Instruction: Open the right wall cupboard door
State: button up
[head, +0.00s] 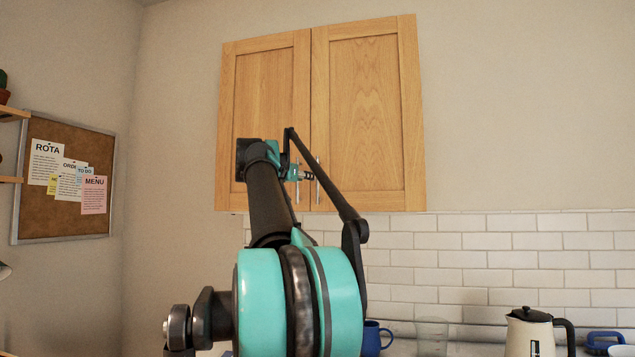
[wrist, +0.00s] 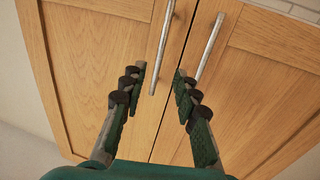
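The wooden wall cupboard has a right door (head: 365,110) and a left door (head: 265,85), and both look closed. The right door's upright metal handle (head: 318,182) is near its lower inner edge. My gripper (head: 308,175) is in front of the handles in the head view. The wrist view looks turned over, with tiles at the top, so the right door's handle (wrist: 163,42) appears on the left. My open fingers (wrist: 159,80) straddle the line of this handle's end, with gaps on both sides. Contact cannot be seen. The other handle (wrist: 209,46) lies outside the fingers.
White wall tiles (head: 470,240) run below the cupboard. A kettle (head: 530,333), a blue mug (head: 373,340) and a clear jug (head: 432,338) stand low at the right. A pinboard (head: 60,220) hangs on the left wall. The wall right of the cupboard is bare.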

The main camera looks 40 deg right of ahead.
aim_at(317, 180)
jog(key=x, duration=1)
jog(key=shift+d+f, duration=0.1)
jog(key=shift+d, duration=0.05)
jog(key=shift+c, duration=0.4)
grip_shut()
